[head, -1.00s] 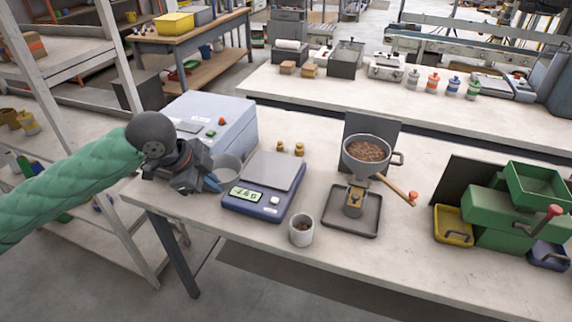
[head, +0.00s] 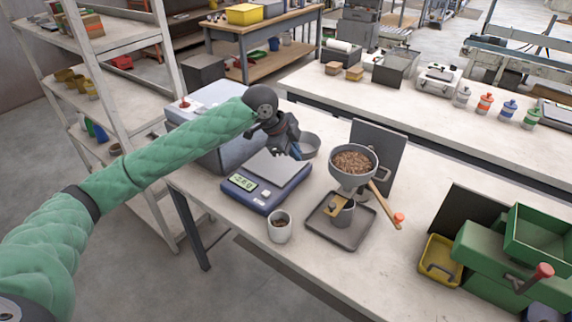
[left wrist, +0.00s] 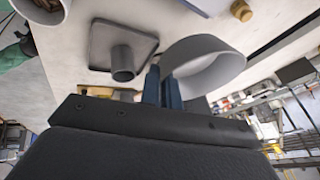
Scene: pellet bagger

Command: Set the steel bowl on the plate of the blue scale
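The steel bowl (head: 310,146) is grey and shallow. It hangs at the far right corner of the blue scale (head: 262,203), beyond its plate (head: 277,168) in the head view. My left gripper (head: 293,150) is shut on the bowl's wall. In the left wrist view the blue fingers (left wrist: 163,88) pinch the rim of the bowl (left wrist: 212,62), which looks empty where its inside shows. The scale's plate is bare where visible; the arm hides a little of its far side. My right gripper is in neither view.
A white cup (head: 279,228) of pellets stands in front of the scale. Right of it are a tray (head: 340,238) and a pellet-filled funnel (head: 353,160) with a handle. A grey-blue machine (head: 205,110) stands behind on the left.

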